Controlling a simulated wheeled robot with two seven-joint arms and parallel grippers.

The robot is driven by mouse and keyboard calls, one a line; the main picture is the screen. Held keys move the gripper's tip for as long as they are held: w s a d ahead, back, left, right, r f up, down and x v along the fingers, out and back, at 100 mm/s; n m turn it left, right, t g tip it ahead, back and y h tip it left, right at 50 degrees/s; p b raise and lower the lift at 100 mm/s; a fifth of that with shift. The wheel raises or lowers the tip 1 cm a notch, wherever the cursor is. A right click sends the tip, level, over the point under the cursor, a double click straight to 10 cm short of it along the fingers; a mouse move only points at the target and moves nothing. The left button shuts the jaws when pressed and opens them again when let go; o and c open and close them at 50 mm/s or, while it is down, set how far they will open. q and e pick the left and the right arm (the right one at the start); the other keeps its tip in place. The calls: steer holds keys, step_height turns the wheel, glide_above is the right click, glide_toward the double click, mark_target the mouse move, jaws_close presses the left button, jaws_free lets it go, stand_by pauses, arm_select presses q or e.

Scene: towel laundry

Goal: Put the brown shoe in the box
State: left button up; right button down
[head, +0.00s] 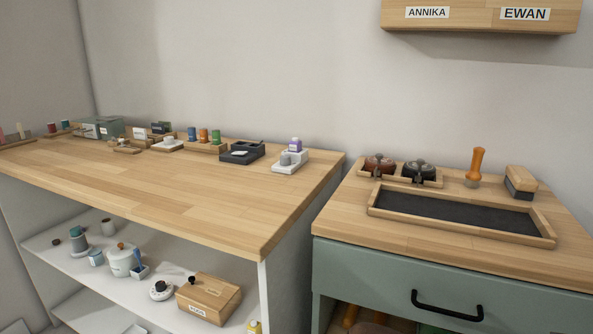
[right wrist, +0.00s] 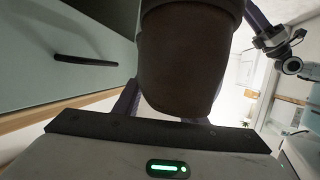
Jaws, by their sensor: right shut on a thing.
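The brown shoe (right wrist: 186,62) fills the upper middle of the right wrist view, close to the camera. My right gripper (right wrist: 190,110) is shut on it, with dark purple finger parts showing at both sides. The shoe's upper end is cut off by the frame. Neither the shoe nor my grippers show in the head view. A dark jointed part at the right of the wrist view (right wrist: 272,40) looks like my left gripper; its jaws are too small to read. A wooden lidded box (head: 208,297) with a label stands on the shelf; I cannot tell if it is the task's box.
A green cabinet (head: 450,282) with a black drawer handle has a dark-lined tray (head: 455,216) and shoe-care items on top. Its lower compartment is partly visible. The wooden counter (head: 170,195) is largely clear in front.

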arm_select(q)
steer(key=s+a+r+y+p, duration=0.1)
steer(key=s+a+r+p, duration=0.2)
steer(key=p, duration=0.6)
steer(key=shift+r, duration=0.8)
steer(key=shift+a, duration=0.1)
steer(key=shift+a, duration=0.1)
